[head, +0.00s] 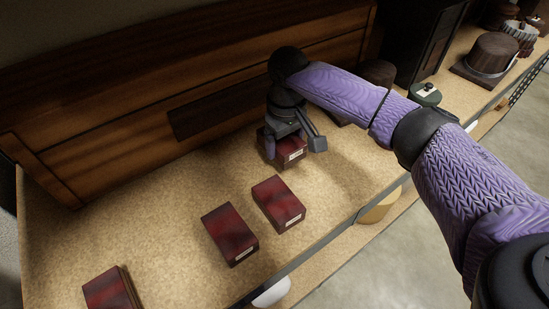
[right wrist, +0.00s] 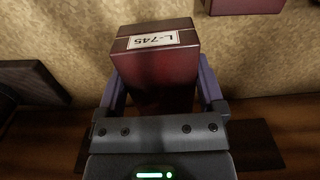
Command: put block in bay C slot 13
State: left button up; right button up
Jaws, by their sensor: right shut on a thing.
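A dark red block (head: 291,155) with a white label is at my right gripper (head: 290,143), on or just above the tan shelf. In the right wrist view the block (right wrist: 155,70) sits between the two fingers of the right gripper (right wrist: 160,90), and its label reads L-745. The gripper is shut on it from above. Part of the block is hidden by the gripper in the head view. I cannot tell whether it touches the shelf. No slot or bay marking is readable. My left gripper is in neither view.
More red blocks lie on the tan shelf (head: 150,240): one close in front (head: 278,203), one beside it (head: 230,233) and one at lower left (head: 112,290). A wooden back panel (head: 120,110) stands behind.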

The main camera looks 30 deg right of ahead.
aim_at(285, 140)
notch_tip(285, 140, down, 4)
jog(key=shift+f+b, duration=0.15)
jog(key=shift+b, duration=0.85)
grip_shut()
jog(key=shift+r, duration=0.2)
jog(key=o, duration=1.2)
grip_release()
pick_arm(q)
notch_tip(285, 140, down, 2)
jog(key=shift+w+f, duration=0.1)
pick_arm(e)
notch_tip(285, 140, up, 12)
jog(key=p, duration=0.7)
jog(key=shift+f, duration=0.2)
jog(key=shift+r+p, duration=0.3)
jog(key=shift+r, duration=0.05)
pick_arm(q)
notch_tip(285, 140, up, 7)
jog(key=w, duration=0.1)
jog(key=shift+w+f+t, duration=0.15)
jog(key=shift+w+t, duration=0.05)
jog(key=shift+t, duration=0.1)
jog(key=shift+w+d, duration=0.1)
pick_arm(e)
jog(key=shift+f, duration=0.1)
